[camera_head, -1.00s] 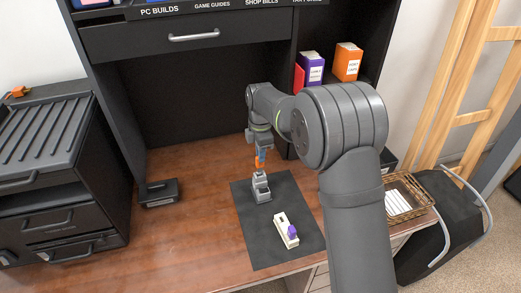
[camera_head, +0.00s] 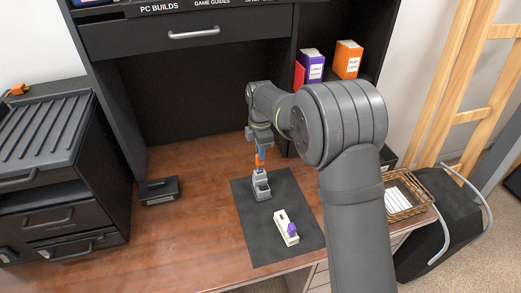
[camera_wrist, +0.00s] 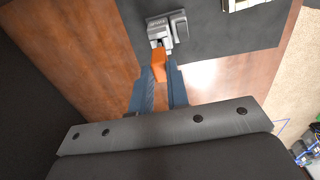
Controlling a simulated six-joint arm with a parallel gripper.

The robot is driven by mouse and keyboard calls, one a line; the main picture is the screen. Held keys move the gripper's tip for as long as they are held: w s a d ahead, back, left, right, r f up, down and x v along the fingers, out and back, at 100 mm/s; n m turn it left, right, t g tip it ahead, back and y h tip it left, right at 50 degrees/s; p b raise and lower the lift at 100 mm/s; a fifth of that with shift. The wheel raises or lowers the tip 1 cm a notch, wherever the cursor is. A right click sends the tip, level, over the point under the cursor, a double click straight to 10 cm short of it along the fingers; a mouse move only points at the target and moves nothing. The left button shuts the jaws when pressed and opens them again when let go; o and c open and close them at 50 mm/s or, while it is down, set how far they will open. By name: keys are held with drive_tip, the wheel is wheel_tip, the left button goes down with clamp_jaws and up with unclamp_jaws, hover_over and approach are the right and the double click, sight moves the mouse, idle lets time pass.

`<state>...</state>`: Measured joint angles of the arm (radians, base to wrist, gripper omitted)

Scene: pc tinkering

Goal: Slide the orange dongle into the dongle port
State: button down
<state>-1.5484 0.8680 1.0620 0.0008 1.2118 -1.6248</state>
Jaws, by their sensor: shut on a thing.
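The orange dongle (camera_head: 259,160) is held upright in my gripper (camera_head: 261,148), directly over the grey port block (camera_head: 261,187) on the dark mat. The wrist view shows the orange dongle (camera_wrist: 158,64) between the two blue fingers of my gripper (camera_wrist: 160,82), which are shut on it. Its far end reaches the near side of the grey block (camera_wrist: 166,29). I cannot tell whether the dongle's tip is touching the block or inside its opening. The opening is largely hidden by the dongle.
A white block with a purple piece (camera_head: 287,228) lies on the dark mat (camera_head: 262,240), in front of the grey block. A small black box (camera_head: 159,191) stands to the left on the wooden desk. A wicker basket (camera_head: 412,192) is at the right.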

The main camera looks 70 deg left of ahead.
sight(261, 164)
drive_tip(key=shift+f, duration=1.75)
drive_tip(key=c, duration=1.3)
unclamp_jaws()
drive_tip(key=shift+r, duration=0.15)
drive_tip(key=shift+r, duration=2.4)
wheel_tip(261, 164, up, 18)
drive_tip(key=shift+f, duration=0.25)
drive_tip(key=shift+f, duration=0.1)
